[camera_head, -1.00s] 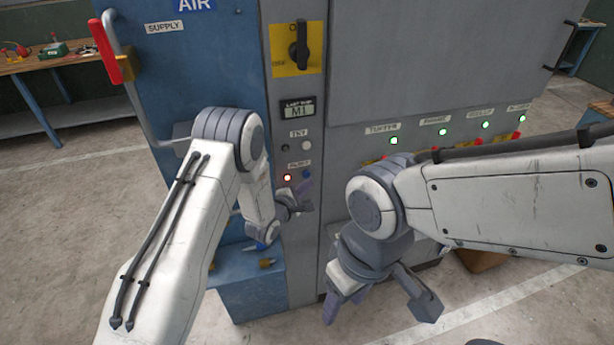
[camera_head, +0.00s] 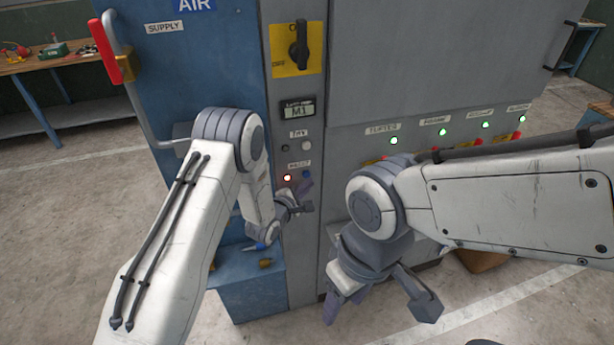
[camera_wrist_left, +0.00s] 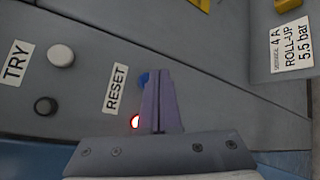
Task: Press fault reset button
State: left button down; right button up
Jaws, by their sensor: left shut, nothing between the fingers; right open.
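The RESET label (camera_head: 299,164) is on the grey panel strip. Below it are a glowing red lamp (camera_head: 287,178) and a blue button (camera_head: 306,174). In the left wrist view the blue button (camera_wrist_left: 143,79) shows beside the RESET label (camera_wrist_left: 116,89), partly hidden by my fingers; the red lamp (camera_wrist_left: 136,121) is lit. My left gripper (camera_head: 304,190) is shut and empty, its fingertips close to the blue button. I cannot tell whether they touch it. It also fills the middle of the left wrist view (camera_wrist_left: 162,100). My right gripper (camera_head: 384,306) is open and empty, low in front of the cabinet.
A TRY label (camera_head: 299,134) with a black and a white button (camera_head: 306,146) sits above. A display reading M1 (camera_head: 298,110) and a black rotary switch (camera_head: 299,45) are higher. Green lamps (camera_head: 442,132) line the right. A red-handled supply lever (camera_head: 105,50) stands left.

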dwell(0.7)
pick_arm(q)
jog(key=shift+w+a, duration=0.15)
jog(key=shift+w, duration=0.3)
jog(key=shift+w+a+b, duration=0.15)
jog(key=shift+w+b, duration=0.3)
dwell(0.5)
jog(key=shift+s, duration=0.1)
jog(key=shift+s+d, duration=0.3)
jog(key=shift+s, duration=0.5)
jog(key=s, duration=0.1)
jog(key=s+d, duration=0.1)
jog(key=s, duration=0.2)
jog(key=shift+s+d, duration=0.25)
jog(key=shift+s, duration=0.1)
dwell(0.7)
